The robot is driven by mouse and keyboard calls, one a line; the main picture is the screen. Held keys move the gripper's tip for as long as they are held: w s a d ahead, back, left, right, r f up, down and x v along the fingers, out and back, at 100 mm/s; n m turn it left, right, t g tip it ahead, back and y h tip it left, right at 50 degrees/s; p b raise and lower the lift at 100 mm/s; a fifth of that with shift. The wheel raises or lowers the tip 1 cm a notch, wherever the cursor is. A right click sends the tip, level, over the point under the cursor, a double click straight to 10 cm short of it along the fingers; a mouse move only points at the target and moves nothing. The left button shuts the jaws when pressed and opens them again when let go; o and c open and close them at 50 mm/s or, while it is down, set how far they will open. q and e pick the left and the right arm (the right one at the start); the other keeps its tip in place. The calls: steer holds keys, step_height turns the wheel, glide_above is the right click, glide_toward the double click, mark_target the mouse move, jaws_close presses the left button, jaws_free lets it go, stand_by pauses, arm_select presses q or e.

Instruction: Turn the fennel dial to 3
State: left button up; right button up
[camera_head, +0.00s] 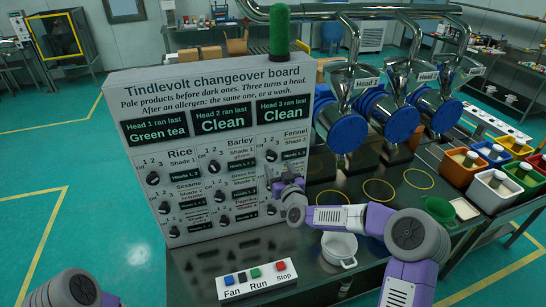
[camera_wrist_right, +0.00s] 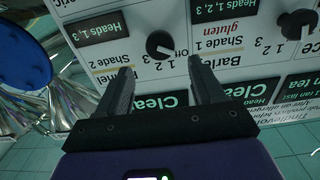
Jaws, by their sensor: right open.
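The changeover board (camera_head: 213,75) stands upright on the bench, with rows of black dials. The fennel dial (camera_wrist_right: 158,43) shows in the right wrist view, upside down, with Off, 1, 2 and 3 around it; its white mark seems to point toward Off. In the head view the Fennel label (camera_head: 296,133) is at the top right of the dial rows. My right gripper (camera_head: 286,180) is just in front of the board, below that label, hiding part of the dials there. In the wrist view the right gripper (camera_wrist_right: 160,66) is open and empty, its fingertips spread either side of the dial, apart from it.
The barley dial (camera_wrist_right: 298,22) is beside the fennel dial. Steel sieve heads with blue caps (camera_head: 347,132) stand right of the board. A white pot (camera_head: 339,250) and the Fan/Run/Stop panel (camera_head: 257,283) are on the bench below my right arm. Coloured bins (camera_head: 493,190) stand at right.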

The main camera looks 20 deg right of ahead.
mark_target(272, 157)
steer(key=shift+w+a+f+p, duration=0.1)
steer(key=shift+w+p, duration=0.2)
steer(key=shift+w, duration=1.3)
steer(key=shift+w+a+f+p, duration=0.1)
steer(key=shift+w+p, duration=0.2)
steer(key=shift+w, duration=1.3)
steer(key=shift+c, duration=0.2)
steer(key=c, duration=1)
